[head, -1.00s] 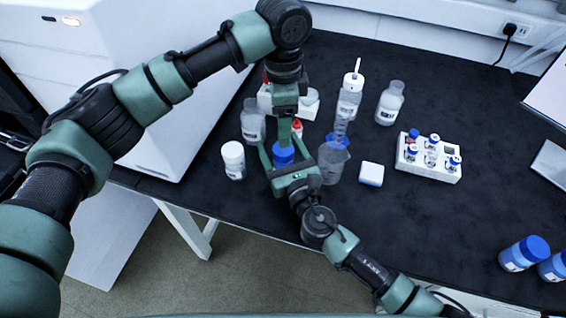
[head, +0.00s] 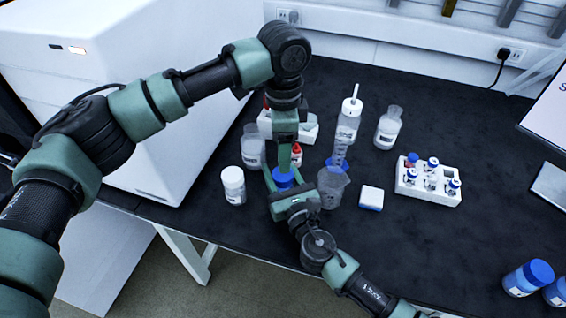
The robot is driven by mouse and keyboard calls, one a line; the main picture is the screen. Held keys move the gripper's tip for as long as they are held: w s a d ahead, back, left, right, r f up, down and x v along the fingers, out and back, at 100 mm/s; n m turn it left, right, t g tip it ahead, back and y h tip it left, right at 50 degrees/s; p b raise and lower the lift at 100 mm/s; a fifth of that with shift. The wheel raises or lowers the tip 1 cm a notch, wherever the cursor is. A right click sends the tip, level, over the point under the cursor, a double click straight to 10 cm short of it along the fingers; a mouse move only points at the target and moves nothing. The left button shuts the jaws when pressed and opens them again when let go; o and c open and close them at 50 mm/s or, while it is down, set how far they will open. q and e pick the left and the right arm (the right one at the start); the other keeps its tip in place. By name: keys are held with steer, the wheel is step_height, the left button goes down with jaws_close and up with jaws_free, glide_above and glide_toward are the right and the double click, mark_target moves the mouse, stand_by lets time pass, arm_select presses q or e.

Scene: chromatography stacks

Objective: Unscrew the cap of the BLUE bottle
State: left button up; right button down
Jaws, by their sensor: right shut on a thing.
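A blue-capped bottle, the blue bottle (head: 283,182), stands near the front of the black bench; only its blue cap shows clearly, and its body is mostly hidden. My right gripper (head: 283,177) reaches in from the lower right. Its two fingers sit on either side of the bottle, just under the cap, and are shut on it. My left gripper (head: 285,168) points down from above, with its tip over or at the cap. I see it edge-on, so its opening and whether it touches the cap cannot be told.
A white bottle (head: 233,185) and a clear bottle (head: 252,147) stand to the left. A white vial rack (head: 428,184) and blue-capped jars (head: 528,278) are further right.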

mark_target(283, 186)
arm_select(q)
step_height(283, 186, down, 8)
steer(key=shift+f, duration=0.1)
stand_by(0.4)
jaws_close()
steer(key=n, duration=0.4)
steer(key=shift+a, duration=0.1)
arm_select(e)
steer(key=shift+f, duration=0.1)
stand_by(0.9)
arm_select(q)
steer(key=shift+o, duration=0.5)
jaws_free()
